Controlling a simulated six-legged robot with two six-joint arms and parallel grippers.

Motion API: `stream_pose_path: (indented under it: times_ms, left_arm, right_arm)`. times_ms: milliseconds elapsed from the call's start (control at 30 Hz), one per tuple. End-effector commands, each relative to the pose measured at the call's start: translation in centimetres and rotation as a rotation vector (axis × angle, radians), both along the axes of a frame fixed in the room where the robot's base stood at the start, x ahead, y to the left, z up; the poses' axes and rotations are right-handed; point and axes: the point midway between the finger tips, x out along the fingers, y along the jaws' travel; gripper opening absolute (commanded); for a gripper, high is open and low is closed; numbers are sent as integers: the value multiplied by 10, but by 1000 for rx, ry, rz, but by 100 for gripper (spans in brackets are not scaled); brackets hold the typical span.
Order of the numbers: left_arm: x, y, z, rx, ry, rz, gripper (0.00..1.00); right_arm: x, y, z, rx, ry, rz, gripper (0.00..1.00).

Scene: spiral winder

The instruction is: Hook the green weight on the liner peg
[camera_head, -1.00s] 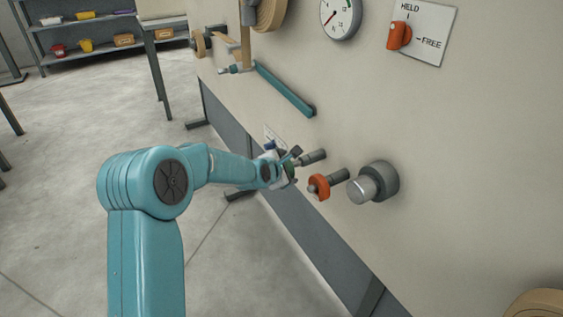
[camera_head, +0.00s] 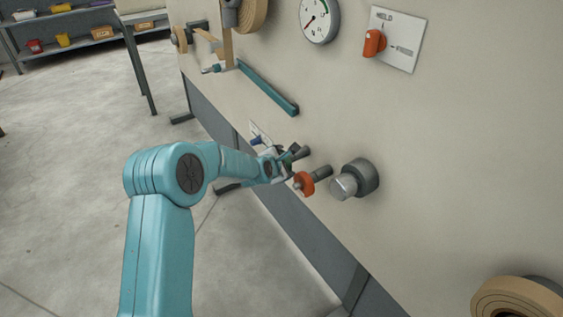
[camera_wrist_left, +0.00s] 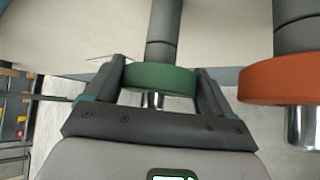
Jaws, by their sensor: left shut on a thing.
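My left gripper (camera_head: 287,158) is shut on the green weight (camera_wrist_left: 160,78), a short round disc held between both fingers in the left wrist view. In the head view the green weight (camera_head: 286,161) is small and partly hidden by the gripper. A dark peg (camera_wrist_left: 163,30) stands out of the panel in line with it. A silver tip (camera_wrist_left: 152,100) shows on the near side of the disc, so the weight appears to be around the peg's end. How far on it sits I cannot tell. My right gripper is not in view.
An orange weight (camera_head: 303,183) hangs on the neighbouring peg, close to the right of my gripper. A large grey knob (camera_head: 355,180) juts out beyond it. A teal bar (camera_head: 268,87) is above on the panel (camera_head: 460,150).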

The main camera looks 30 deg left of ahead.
Motion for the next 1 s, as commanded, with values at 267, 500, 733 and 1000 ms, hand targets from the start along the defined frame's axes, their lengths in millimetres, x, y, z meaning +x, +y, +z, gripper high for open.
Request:
stream_pose_path:
  times_ms: [267, 500, 733, 1000]
  left_arm:
    - [0, 0, 2, 1, -2, 0, 96]
    - [0, 0, 1, 0, 1, -1, 100]
    - [-22, -4, 16, 0, -1, 0, 100]
    - [-82, -16, 56, 1, -4, 1, 100]
  right_arm:
    - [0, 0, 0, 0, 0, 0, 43]
    - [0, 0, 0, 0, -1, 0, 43]
    - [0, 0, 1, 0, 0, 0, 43]
    - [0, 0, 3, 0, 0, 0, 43]
